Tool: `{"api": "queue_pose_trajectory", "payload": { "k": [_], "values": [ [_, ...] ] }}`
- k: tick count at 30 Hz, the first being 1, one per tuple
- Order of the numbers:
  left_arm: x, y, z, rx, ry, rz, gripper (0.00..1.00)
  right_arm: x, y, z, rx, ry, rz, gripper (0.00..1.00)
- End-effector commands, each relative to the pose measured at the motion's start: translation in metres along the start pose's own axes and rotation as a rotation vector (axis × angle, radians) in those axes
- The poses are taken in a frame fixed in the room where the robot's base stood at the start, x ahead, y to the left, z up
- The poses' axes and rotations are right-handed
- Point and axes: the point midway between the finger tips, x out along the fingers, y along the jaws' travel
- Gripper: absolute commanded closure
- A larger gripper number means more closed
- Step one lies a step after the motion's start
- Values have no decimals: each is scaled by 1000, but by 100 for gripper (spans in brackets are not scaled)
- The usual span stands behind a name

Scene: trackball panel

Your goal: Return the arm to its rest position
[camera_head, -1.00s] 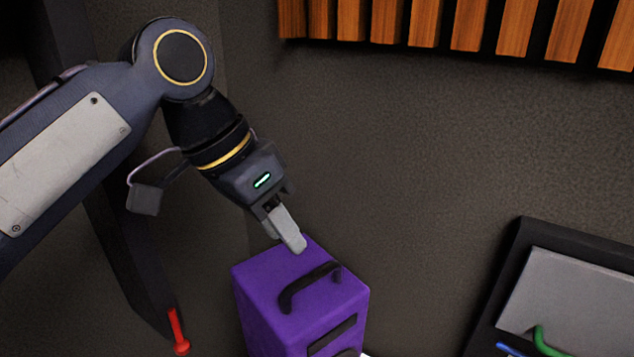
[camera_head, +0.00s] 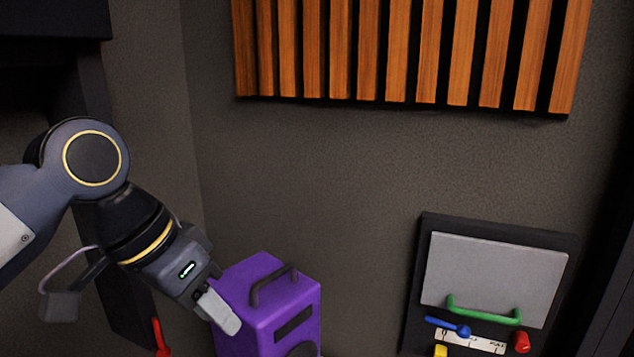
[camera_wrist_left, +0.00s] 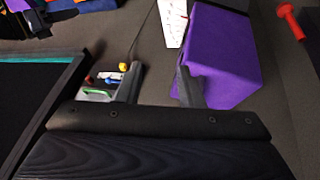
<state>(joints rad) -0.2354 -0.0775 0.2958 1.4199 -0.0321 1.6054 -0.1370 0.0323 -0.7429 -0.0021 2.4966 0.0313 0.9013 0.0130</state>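My left gripper (camera_head: 222,312) points down and to the right at the lower left of the head view. Its fingertips overlap the left side of a purple box (camera_head: 290,318) in the picture; I cannot tell whether they touch it. In the left wrist view the two fingers (camera_wrist_left: 158,85) stand apart with nothing held between them, so the gripper is open. The purple box (camera_wrist_left: 225,55) shows there just beyond the right finger. The wall panel (camera_head: 490,270) with a grey plate and green handle (camera_head: 485,315) is well to the right. My right gripper is out of view.
The purple box has a black top handle (camera_head: 273,285). The panel carries a blue lever (camera_head: 447,326), a red knob (camera_head: 522,342) and a yellow piece (camera_head: 440,351). A red rod (camera_head: 160,338) is at lower left. Wooden slats (camera_head: 410,50) hang above; the wall between is clear.

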Motion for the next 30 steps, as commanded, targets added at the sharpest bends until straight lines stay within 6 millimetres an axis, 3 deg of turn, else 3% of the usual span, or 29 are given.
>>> {"api": "queue_pose_trajectory", "payload": {
  "k": [8, 14, 19, 24, 30],
  "values": [
    [20, -17, 31, -112, 35, -37, 66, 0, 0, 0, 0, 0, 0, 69],
    [48, -35, 74, -253, 81, -73, 66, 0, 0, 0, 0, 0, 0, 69],
    [88, -50, 131, -437, 152, -107, 66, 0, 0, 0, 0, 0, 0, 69],
    [136, -53, 186, -622, 236, -124, 66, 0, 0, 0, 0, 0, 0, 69],
    [162, -50, 210, -708, 278, -128, 66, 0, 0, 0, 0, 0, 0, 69]
  ]
}}
